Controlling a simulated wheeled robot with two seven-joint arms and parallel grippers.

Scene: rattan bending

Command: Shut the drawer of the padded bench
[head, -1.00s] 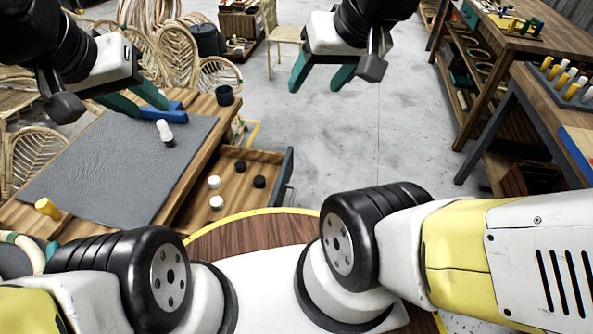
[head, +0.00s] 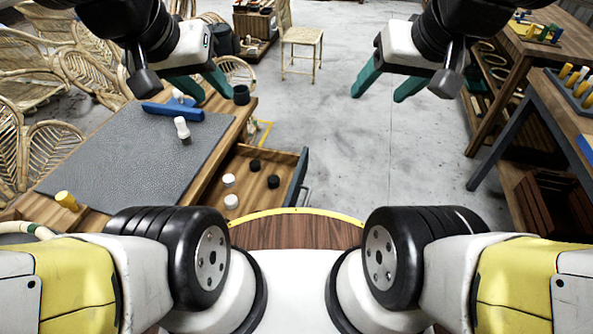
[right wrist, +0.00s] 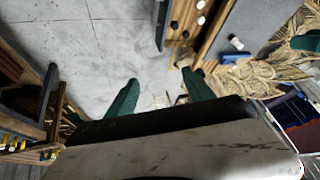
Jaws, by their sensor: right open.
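The padded bench has a grey pad (head: 120,150) on a wooden top, at left in the head view. Its drawer (head: 262,160) stands open, pulled out to the right, with white and black round pieces inside. The drawer's dark front (head: 297,178) carries a handle (head: 306,196). In the right wrist view the drawer (right wrist: 181,32) shows at the top. My left gripper (head: 216,96) is open and empty, appearing over the bench's far end. My right gripper (head: 378,96) is open and empty, to the right of and beyond the drawer in the picture; its fingers also show in the right wrist view (right wrist: 160,77).
On the bench lie a blue tool (head: 172,112), a white-and-grey cylinder (head: 183,130) and a yellow piece (head: 67,201); a dark cup (head: 241,94) stands at the far end. Workbenches (head: 530,85) line the right. A rattan chair (head: 301,42) stands behind. The middle floor is clear.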

